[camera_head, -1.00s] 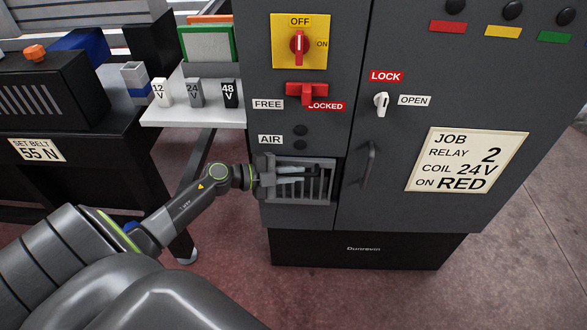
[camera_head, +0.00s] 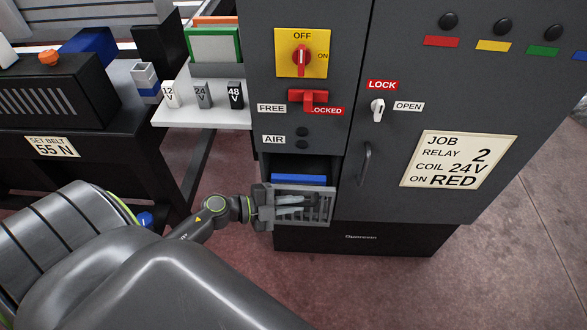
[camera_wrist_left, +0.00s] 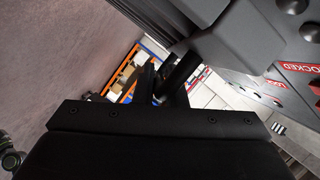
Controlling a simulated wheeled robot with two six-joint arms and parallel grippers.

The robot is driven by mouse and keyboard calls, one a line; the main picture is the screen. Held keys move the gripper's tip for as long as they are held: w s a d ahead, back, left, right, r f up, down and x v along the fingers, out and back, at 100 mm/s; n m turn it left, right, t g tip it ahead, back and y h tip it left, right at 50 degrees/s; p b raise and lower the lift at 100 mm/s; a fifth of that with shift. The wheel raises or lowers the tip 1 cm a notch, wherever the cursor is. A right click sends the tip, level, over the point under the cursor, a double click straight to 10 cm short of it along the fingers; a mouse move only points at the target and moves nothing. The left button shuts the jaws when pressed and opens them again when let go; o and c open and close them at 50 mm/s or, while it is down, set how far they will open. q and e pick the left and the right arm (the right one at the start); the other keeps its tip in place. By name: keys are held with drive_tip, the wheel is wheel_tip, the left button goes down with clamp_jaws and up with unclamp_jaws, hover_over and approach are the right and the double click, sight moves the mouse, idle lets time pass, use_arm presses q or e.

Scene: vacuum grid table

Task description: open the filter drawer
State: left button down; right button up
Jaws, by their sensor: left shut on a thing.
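The filter drawer (camera_head: 315,212) is a grey slatted front low on the left side of the dark cabinet. It stands pulled out, and a blue piece (camera_head: 298,180) shows in the gap behind its front. My left gripper (camera_head: 283,201) is at the drawer front, shut on the drawer handle, which is mostly hidden by the fingers. In the left wrist view the fingers (camera_wrist_left: 165,92) close around a dark bar. My right gripper is not in view.
The cabinet (camera_head: 400,90) carries a red-yellow switch (camera_head: 302,53), a red latch (camera_head: 308,97) by the LOCKED label, a white lock knob (camera_head: 378,107) and a door handle (camera_head: 367,163). A white shelf (camera_head: 190,116) with voltage blocks stands left. Open floor lies in front.

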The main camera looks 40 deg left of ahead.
use_arm(q)
drive_tip(key=shift+s+d, duration=0.25)
drive_tip(key=shift+s, duration=0.2)
drive_tip(key=c, duration=1.5)
unclamp_jaws()
drive_tip(key=b+v, duration=0.1)
drive_tip(key=v, duration=1.6)
drive_tip(key=shift+s+a+r, duration=0.1)
drive_tip(key=shift+s+a, duration=0.05)
